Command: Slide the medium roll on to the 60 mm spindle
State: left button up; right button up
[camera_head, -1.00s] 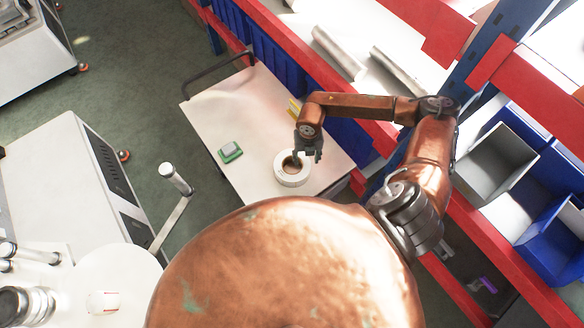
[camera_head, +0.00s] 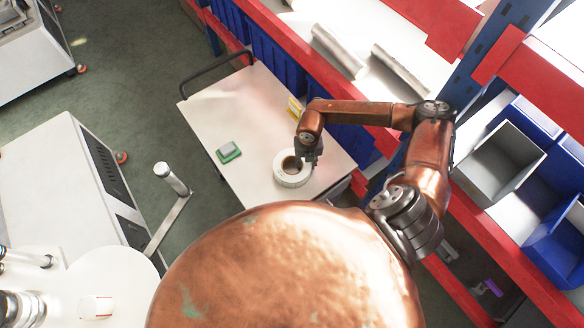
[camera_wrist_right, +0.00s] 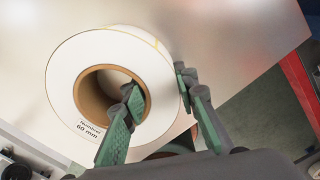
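The medium roll (camera_head: 293,181) is a white ring with a brown core. It lies flat on a pale trolley top, and its label in the right wrist view (camera_wrist_right: 66,92) reads 60 mm. My right gripper (camera_head: 310,160) is over the roll's far right side. In the wrist view my right gripper (camera_wrist_right: 158,88) straddles the roll wall, one finger at the core opening and one outside the rim. Its fingers are apart, with no firm hold visible. An upright pale spindle (camera_head: 170,178) stands on an arm beside the labeller; its size cannot be read. My left gripper is out of view.
The trolley (camera_head: 215,110) also carries a green-and-grey item (camera_head: 229,152) and a yellow item (camera_head: 295,106). A red-and-blue rack with a grey bin (camera_head: 500,160) stands to the right. The white labeller (camera_head: 60,190) is at left. Green floor lies between labeller and trolley.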

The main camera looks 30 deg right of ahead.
grip_shut()
jog(key=shift+r, duration=0.1)
dwell(0.4)
